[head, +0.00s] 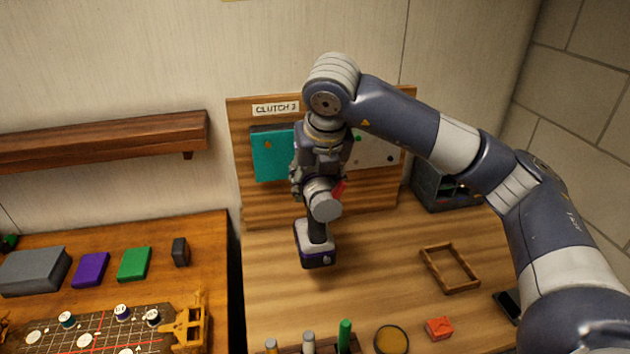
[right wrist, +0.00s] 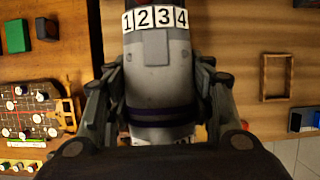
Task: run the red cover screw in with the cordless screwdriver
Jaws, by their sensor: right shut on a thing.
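The cordless screwdriver (head: 315,243) is in my right gripper (head: 318,165), in front of the upright board. Its battery end hangs down and a small red part shows on its side. In the right wrist view both fingers of the gripper (right wrist: 160,105) flank the grey screwdriver body (right wrist: 158,70), which has a collar marked 1 2 3 4. The screwdriver's tip is hidden. A teal panel (head: 268,155) on the board is partly behind the gripper. I cannot make out the red cover screw for sure. My left gripper is not in view.
The board (head: 240,190) carries a "CLUTCH 3" label (head: 276,109) and a pale panel with coloured dots (head: 375,152). A wooden frame (head: 450,268), a red block (head: 439,328) and a dark box (head: 440,190) are right. A gap separates the left table with a checked panel.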

